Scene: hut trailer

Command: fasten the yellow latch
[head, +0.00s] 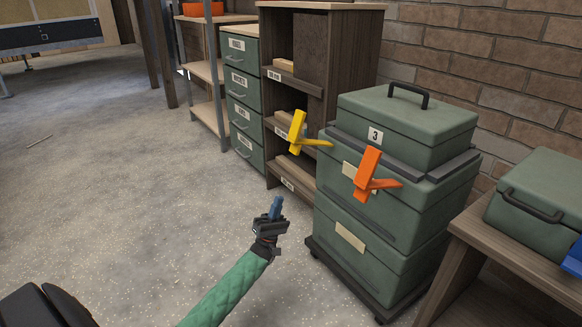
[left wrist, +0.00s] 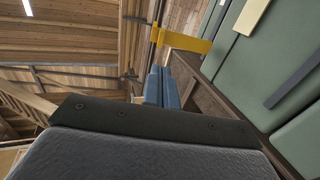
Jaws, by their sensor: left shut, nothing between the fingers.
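The yellow latch (head: 298,130) is on the upper part of the stacked green toolbox (head: 340,195), at its left front edge, and sticks out from it. In the left wrist view the yellow latch (left wrist: 187,42) shows at the upper middle, beyond my fingers. My left gripper (head: 276,207) is shut and empty, with blue fingers pointing up. It is in front of the box and below the latch, apart from it in the picture. In the left wrist view my left gripper (left wrist: 162,88) shows its fingers together. My right gripper is not in view.
An orange latch (head: 368,172) sits to the right on the same box. The stack stands on a dark wheeled base (head: 345,275). A wooden bench (head: 510,250) with another green case (head: 545,195) is at right. Shelves (head: 335,50) and drawers (head: 243,110) stand behind.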

